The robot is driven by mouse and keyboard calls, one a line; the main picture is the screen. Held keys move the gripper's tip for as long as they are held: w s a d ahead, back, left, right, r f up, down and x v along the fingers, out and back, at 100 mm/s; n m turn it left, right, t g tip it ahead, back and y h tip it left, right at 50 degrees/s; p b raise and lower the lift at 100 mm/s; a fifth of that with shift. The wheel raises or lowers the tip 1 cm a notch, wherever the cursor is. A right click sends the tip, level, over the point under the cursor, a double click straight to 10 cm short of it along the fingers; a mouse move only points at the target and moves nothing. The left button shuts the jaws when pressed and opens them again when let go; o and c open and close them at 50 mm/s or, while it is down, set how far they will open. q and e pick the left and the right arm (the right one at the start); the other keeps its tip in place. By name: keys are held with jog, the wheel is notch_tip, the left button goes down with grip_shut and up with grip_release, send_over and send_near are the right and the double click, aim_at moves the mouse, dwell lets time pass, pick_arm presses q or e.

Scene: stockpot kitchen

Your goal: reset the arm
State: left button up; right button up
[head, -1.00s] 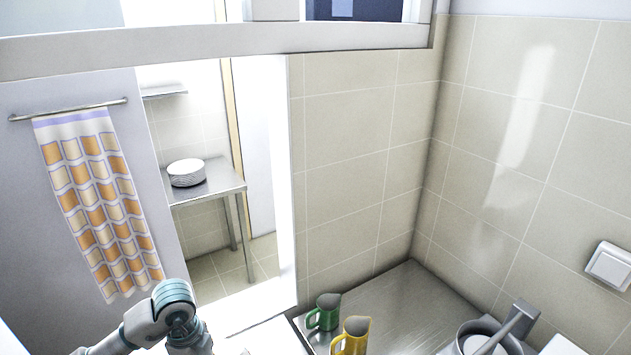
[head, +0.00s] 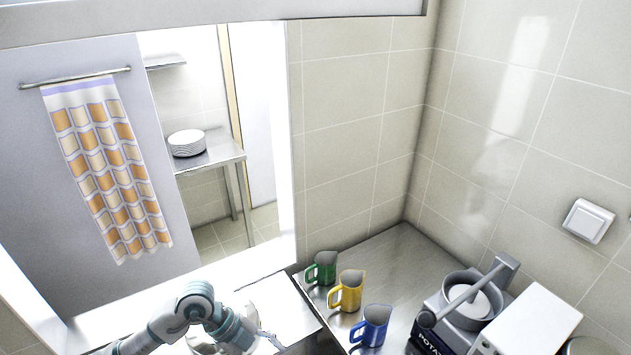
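My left arm comes in at the bottom left, over a bright white surface beside the counter. Its gripper (head: 272,338) is at the bottom edge, left of the mugs and apart from them. The fingers are small and partly cut off or hidden, so I cannot tell whether they are open or shut. My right arm and gripper are not in view.
Green (head: 321,268), yellow (head: 347,291) and blue (head: 370,326) mugs stand in a row on the metal counter (head: 400,250). To their right are a grey pot-like device (head: 465,300) and a white box (head: 530,330). The counter's back is clear.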

pick_arm(q)
jog(key=s+d+r+m+g+h, duration=0.15)
jog(key=s+d+r+h, duration=0.25)
jog(key=d+r+h, duration=0.45)
jog(key=w+d+r+n+t+h, duration=0.1)
jog(key=w+r+n+t+h, duration=0.3)
jog(key=t+h, duration=0.3)
jog(key=w+a+f+n+t+y, duration=0.1)
jog(key=w+a+n+t+y, duration=0.55)
jog(key=n+t, duration=0.75)
jog(key=s+a+f+n+g+y, duration=0.15)
jog(key=a+f+n+y, duration=0.25)
jog(key=a+f+y, duration=0.55)
jog(key=s+a+f+n+g+y, duration=0.1)
jog(key=a+f+n+g+y, duration=0.15)
jog(key=f+n+y, duration=0.75)
jog(key=s+a+f+m+g+h, duration=0.3)
jog(key=s+f+m+g, duration=0.55)
jog(key=s+f, duration=1.1)
notch_tip(320, 180, down, 26)
jog(key=s+n+g, duration=0.1)
jog(key=s+g, duration=0.2)
jog(key=s+a+f+g, duration=0.1)
jog(key=s+a+f, duration=0.1)
jog(key=s+f, duration=1.4)
jog(key=shift+s, duration=0.8)
